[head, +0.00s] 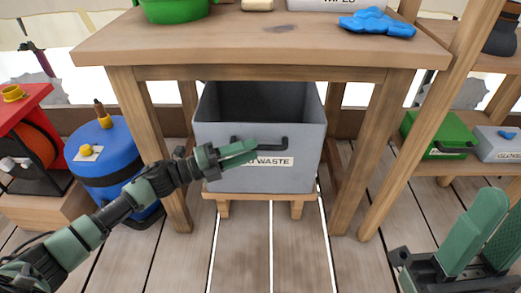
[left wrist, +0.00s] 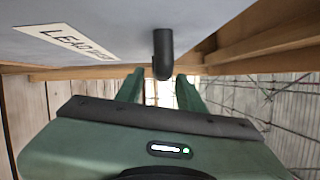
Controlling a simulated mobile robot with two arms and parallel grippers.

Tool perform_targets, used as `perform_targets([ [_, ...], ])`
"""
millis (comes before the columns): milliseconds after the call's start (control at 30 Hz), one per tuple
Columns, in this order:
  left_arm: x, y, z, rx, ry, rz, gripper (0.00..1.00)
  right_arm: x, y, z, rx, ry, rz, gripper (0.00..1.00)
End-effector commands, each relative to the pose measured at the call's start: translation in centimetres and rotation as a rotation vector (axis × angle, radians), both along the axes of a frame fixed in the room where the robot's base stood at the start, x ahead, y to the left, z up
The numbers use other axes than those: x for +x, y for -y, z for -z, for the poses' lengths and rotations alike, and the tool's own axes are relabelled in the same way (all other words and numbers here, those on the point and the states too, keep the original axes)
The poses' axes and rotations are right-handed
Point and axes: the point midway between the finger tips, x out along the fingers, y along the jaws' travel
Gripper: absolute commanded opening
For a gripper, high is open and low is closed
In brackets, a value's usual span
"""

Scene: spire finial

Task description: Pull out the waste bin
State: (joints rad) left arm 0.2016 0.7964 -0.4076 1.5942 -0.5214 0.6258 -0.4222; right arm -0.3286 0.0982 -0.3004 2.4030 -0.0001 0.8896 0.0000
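The waste bin (head: 225,165) is an open-topped grey box under the wooden table, with a black bar handle (head: 285,143) and a white label on its front. My left gripper (head: 248,152) is at the bin's front, its green fingers covering part of the handle and label. In the left wrist view, the two fingers (left wrist: 161,90) are spread apart. The black handle end (left wrist: 162,55) shows in line with the gap between them; contact cannot be told. My right gripper (head: 500,215) is at the lower right, away from the bin, fingers apart and empty.
The bin rests on a low wooden support (head: 250,206) between the table (head: 270,52) legs. A blue tank (head: 95,155) and red reel cabinet (head: 25,140) stand left. Shelves with a green box (head: 440,135) stand right. The plank floor in front is clear.

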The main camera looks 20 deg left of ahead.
Motion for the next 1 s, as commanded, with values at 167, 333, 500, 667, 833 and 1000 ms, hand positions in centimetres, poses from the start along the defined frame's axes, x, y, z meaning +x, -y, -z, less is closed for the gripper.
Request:
perform_targets([
  [167, 1.6, 1.9, -0.1, -0.002, 0.001, 0.000, 0.38, 0.2, -0.1, -0.1, -0.002, 0.017, 0.001, 0.36],
  [333, 2.2, 2.6, -0.2, 0.000, -0.001, -0.002, 0.38, 0.3, -0.1, -0.3, -0.004, 0.025, 0.001, 0.36],
  [500, 2.2, 2.7, -0.2, 0.001, -0.002, -0.002, 0.38, 0.2, -0.1, -0.4, -0.004, 0.028, 0.001, 0.36],
  [667, 2.2, 2.7, -0.2, 0.000, -0.001, -0.002, 0.13, 0.2, -0.1, -0.4, -0.004, 0.027, 0.001, 0.36],
  [833, 2.2, 2.7, -0.2, 0.000, -0.001, -0.002, 0.00, 0.2, -0.1, -0.4, -0.004, 0.027, 0.001, 0.36],
  [1000, 2.2, 2.7, -0.2, 0.000, -0.001, -0.002, 0.00, 0.3, -0.1, -0.4, -0.003, 0.026, 0.001, 0.36],
])
